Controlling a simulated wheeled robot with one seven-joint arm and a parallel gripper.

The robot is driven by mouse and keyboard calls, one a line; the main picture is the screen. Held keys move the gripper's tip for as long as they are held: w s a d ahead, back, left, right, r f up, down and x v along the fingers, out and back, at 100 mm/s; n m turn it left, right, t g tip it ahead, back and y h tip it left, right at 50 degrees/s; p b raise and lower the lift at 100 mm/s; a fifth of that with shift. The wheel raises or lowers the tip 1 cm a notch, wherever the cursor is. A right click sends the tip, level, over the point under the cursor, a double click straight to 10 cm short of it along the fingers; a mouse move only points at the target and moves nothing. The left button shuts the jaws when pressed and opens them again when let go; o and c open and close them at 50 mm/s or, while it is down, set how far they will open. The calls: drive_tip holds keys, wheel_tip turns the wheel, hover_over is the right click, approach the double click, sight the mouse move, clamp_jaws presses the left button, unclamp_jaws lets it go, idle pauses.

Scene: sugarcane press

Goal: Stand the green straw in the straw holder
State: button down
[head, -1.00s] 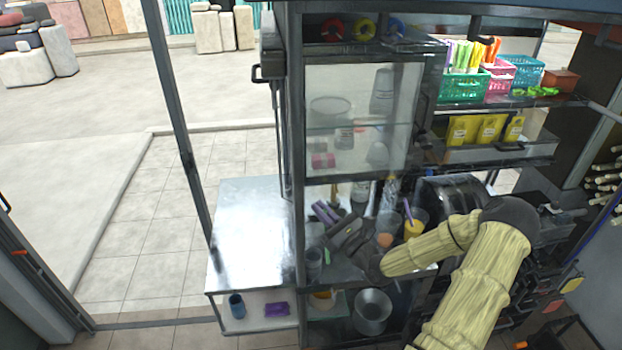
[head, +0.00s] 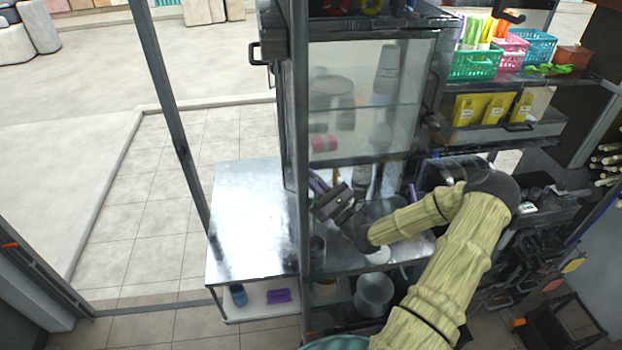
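I cannot make out a green straw for certain. Colourful upright sticks (head: 485,32), some of them green, stand in and behind the teal basket (head: 474,65) on the upper right shelf. I cannot single out the straw holder either. My gripper (head: 325,198) is dark and reaches into the stall over the metal counter, below the glass cabinet. A small purple piece (head: 317,182) shows at its fingers; whether it is held is unclear. My arm hides part of the counter behind it. The finger gap is too small and dark to read.
A dark cup (head: 317,250) stands on the counter below my gripper. The bare steel table (head: 250,225) is at the left. A frame post (head: 298,150) stands close left of my gripper. Pink (head: 512,46) and blue (head: 538,46) baskets and loose green pieces (head: 548,69) are on the upper shelf.

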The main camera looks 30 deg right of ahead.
drive_tip(key=f, duration=0.1)
drive_tip(key=b, duration=0.4)
hover_over(315, 228)
drive_tip(key=w, duration=0.1)
wheel_tip(315, 228, down, 4)
drive_tip(key=f, duration=0.1)
drive_tip(key=shift+w+r, duration=0.15)
drive_tip(key=shift+r, duration=0.1)
drive_tip(key=shift+s+d, duration=0.15)
drive_tip(key=shift+s, duration=0.15)
drive_tip(key=shift+f, duration=0.1)
drive_tip(key=shift+f+b, duration=3.8)
drive_tip(key=shift+f, duration=0.8)
drive_tip(key=c, duration=1.5)
unclamp_jaws()
